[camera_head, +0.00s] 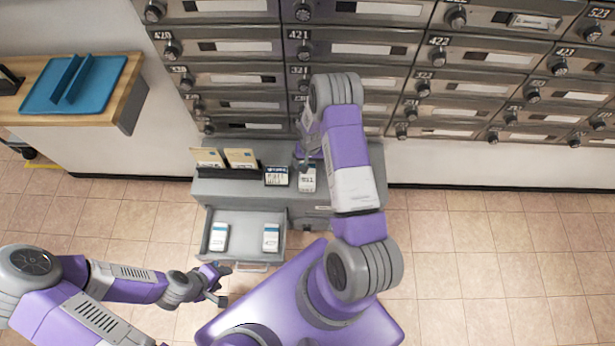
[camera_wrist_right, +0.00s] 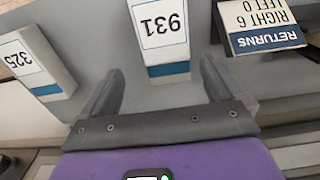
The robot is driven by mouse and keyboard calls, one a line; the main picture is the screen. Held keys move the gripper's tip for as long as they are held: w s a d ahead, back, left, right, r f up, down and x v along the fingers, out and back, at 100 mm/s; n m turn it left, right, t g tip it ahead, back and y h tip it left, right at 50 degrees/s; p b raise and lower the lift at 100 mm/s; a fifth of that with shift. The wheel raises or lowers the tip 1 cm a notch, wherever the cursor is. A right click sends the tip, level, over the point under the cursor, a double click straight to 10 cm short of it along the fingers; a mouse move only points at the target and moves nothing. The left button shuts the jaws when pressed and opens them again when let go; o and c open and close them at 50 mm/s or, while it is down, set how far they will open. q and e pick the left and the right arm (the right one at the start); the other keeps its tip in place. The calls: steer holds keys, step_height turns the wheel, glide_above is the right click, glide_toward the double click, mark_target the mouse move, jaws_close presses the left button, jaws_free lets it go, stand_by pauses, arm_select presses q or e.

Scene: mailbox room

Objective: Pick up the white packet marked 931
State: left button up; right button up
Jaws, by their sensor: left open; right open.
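The white packet marked 931 (camera_wrist_right: 160,30) has a blue band and lies in front of my right gripper (camera_wrist_right: 161,66) in the right wrist view, between the lines of its two open fingers. In the head view this packet (camera_head: 307,181) rests on the grey cabinet top, just below my right gripper (camera_head: 305,160), which is partly hidden by its own arm. I cannot tell whether the fingers touch it. My left gripper (camera_head: 219,284) is open and empty, in front of the drawer.
A white packet marked 325 (camera_wrist_right: 32,62) and a returns sign (camera_wrist_right: 262,27) flank the packet. The grey cabinet (camera_head: 235,190) has an open drawer (camera_head: 245,253) with two packets. Envelopes (camera_head: 240,158) stand in a holder. Mailboxes line the wall behind. A blue tray (camera_head: 95,88) sits left.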

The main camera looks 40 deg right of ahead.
mark_target(307, 176)
steer(key=f, duration=0.1)
steer(key=f+b, duration=0.1)
steer(key=f, duration=0.1)
steer(key=f+b, duration=0.1)
steer(key=f, duration=0.1)
steer(key=shift+w+a+f, duration=0.15)
steer(key=shift+a+f, duration=0.1)
steer(key=shift+a, duration=0.15)
steer(key=shift+r, duration=0.1)
steer(key=shift+c, duration=0.2)
steer(key=c, duration=1.1)
